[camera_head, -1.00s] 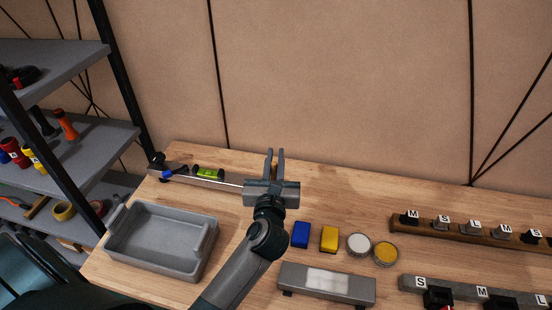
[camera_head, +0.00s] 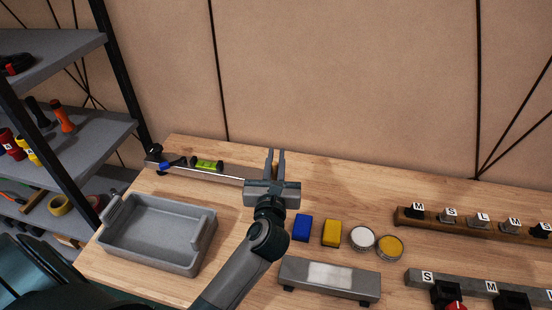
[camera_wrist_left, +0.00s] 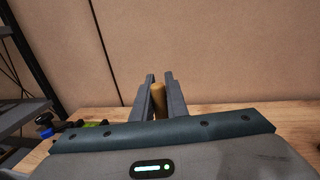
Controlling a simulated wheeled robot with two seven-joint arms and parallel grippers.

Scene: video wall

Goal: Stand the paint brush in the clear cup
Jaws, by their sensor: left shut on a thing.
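My left gripper (camera_head: 275,165) is above the wooden workbench, fingers pointing toward the back wall. In the left wrist view, the left gripper (camera_wrist_left: 159,98) is shut on a tan, rounded wooden piece (camera_wrist_left: 158,97) between its fingers. It looks like the end of the paint brush handle; the bristles are hidden. I cannot make out a clear cup in either view. My right gripper is not in view.
Blue (camera_head: 302,228) and yellow (camera_head: 331,233) blocks and two round tins lie right of my arm. Labelled racks (camera_head: 474,222) stand at right. A shelf (camera_head: 75,130) borders the left.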

